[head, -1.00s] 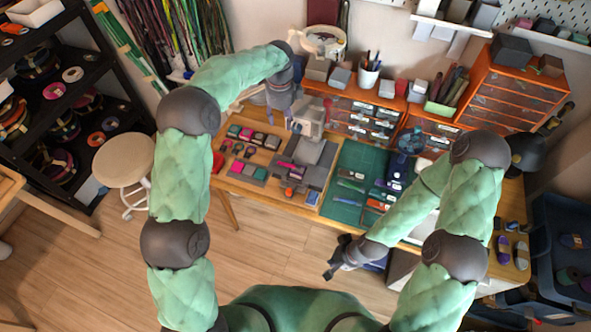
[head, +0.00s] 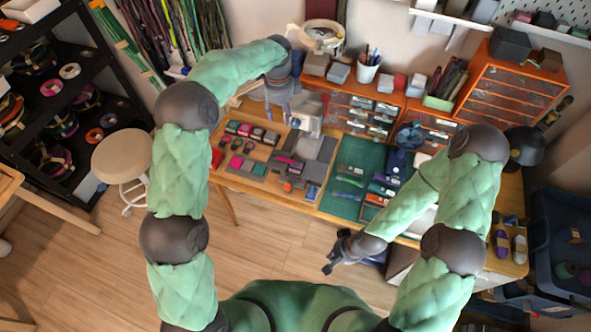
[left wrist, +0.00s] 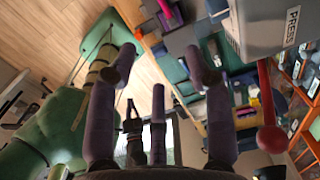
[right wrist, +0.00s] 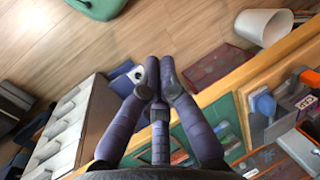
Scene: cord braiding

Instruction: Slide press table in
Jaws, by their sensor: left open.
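The grey press (head: 307,122) stands at the back of the workbench, partly hidden by my left gripper (head: 284,117). In the left wrist view its body (left wrist: 275,25) bears a PRESS label, and a red ball-ended lever (left wrist: 268,110) shows beside it. A flat grey surface (head: 318,150), possibly the press table, lies in front of the press; I cannot tell how far it is slid in. My left gripper's fingers (left wrist: 162,65) are spread apart with nothing between them. My right gripper (head: 331,266) hangs before the bench's front edge; its fingertips (right wrist: 159,72) are together and empty.
A green cutting mat (head: 345,195) with tools lies right of the press. Small cases and parts cover the bench left of it. Orange drawers (head: 360,110) stand behind. A stool (head: 122,158) is at the left.

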